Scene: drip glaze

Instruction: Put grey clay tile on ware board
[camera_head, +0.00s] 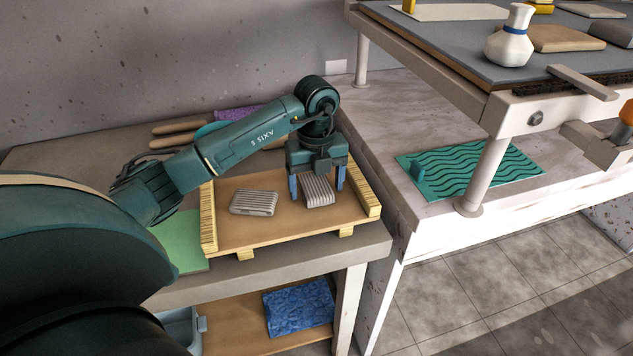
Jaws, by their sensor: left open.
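The ware board (285,235) is a wooden board with yellowish raised strips at its left and right ends, on the grey table. Two grey ribbed clay tiles show on it. One grey tile (254,203) lies flat left of the middle. The other grey tile (318,190) is on the right part, between my left gripper's fingers. My left gripper (317,184) points down over this right tile with its blue fingers apart, one on each side. I cannot tell whether a finger touches the tile. My right gripper is not in view.
A green mat (180,238) lies left of the board. Wooden-handled tools (178,127) and a purple cloth (236,113) lie behind. A teal wavy mat (480,170) lies on the right bench, below a raised table with a white vase (510,42). A blue cloth (298,308) is on the lower shelf.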

